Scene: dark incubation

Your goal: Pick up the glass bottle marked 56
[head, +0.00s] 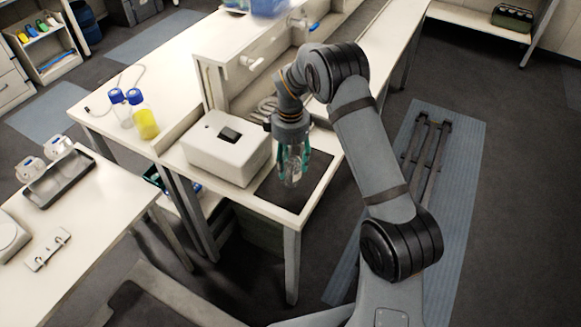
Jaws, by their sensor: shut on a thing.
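My gripper (291,158) points down over the dark mat at the near end of the middle bench. Its green-tinted fingers are shut on a clear glass bottle (293,174), which hangs between them. I cannot read a number on the bottle, and I cannot tell whether its base touches the mat. The dark mat (312,187) lies under and beside it.
A white box device (226,149) stands just left of my gripper. A raised shelf (240,60) runs behind.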

